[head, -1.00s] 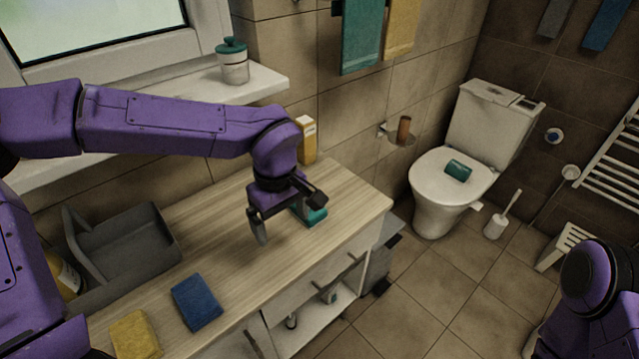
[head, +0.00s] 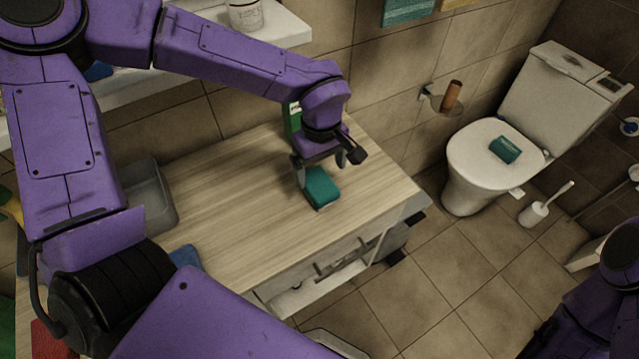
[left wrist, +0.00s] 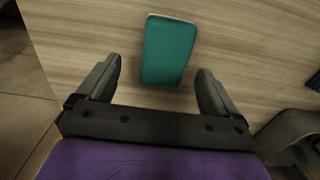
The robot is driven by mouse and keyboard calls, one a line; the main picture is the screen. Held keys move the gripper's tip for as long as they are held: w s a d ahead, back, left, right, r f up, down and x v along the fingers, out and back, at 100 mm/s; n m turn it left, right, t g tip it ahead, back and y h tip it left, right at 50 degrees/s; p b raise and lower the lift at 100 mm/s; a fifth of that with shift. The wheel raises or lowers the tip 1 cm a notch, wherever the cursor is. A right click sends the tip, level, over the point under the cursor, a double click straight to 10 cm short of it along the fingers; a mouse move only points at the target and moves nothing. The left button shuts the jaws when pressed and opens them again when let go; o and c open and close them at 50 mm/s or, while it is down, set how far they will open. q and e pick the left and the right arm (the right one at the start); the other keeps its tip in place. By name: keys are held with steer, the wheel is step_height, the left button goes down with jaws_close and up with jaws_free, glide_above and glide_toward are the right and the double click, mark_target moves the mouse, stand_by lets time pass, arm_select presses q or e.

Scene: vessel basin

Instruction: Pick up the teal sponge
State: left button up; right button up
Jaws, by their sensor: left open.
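The teal sponge (head: 320,188) lies flat on the wooden counter (head: 240,185), near its front right part. In the left wrist view the teal sponge (left wrist: 168,50) lies ahead of the fingers, near the middle of the gap. My left gripper (head: 321,168) is open above and just behind the sponge. In the left wrist view the two fingers of my left gripper (left wrist: 158,82) are spread, with nothing between them but counter and the sponge's near end. I cannot tell if either finger touches it. My right arm shows at the lower right, but its gripper is not seen.
A green bottle or box (head: 292,120) stands behind my left gripper by the wall. A grey bin (head: 152,195) and a blue sponge (head: 186,257) are at the counter's left. Another teal item (head: 505,149) lies on the toilet lid (head: 480,165). The counter around the sponge is clear.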

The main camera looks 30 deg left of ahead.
mark_target(319, 182)
arm_select(q)
steer(key=f, duration=0.5)
steer(key=shift+s, duration=0.35)
steer(key=c, duration=1.1)
steer(key=shift+r, duration=0.1)
steer(key=shift+r, duration=0.25)
step_height(319, 182, up, 3)
steer(key=shift+w+f, duration=0.1)
steer(key=shift+f, duration=0.05)
steer(key=s+d+r, duration=0.1)
steer(key=s+r, duration=0.2)
steer(key=s, duration=0.1)
steer(key=s+d+r, duration=0.1)
steer(key=s+r, duration=0.2)
steer(key=s, duration=0.2)
steer(key=s+d+r+b, duration=0.1)
steer(key=s+r, duration=0.2)
steer(key=s, duration=0.2)
steer(key=shift+r, duration=0.35)
steer(key=shift+w, duration=0.1)
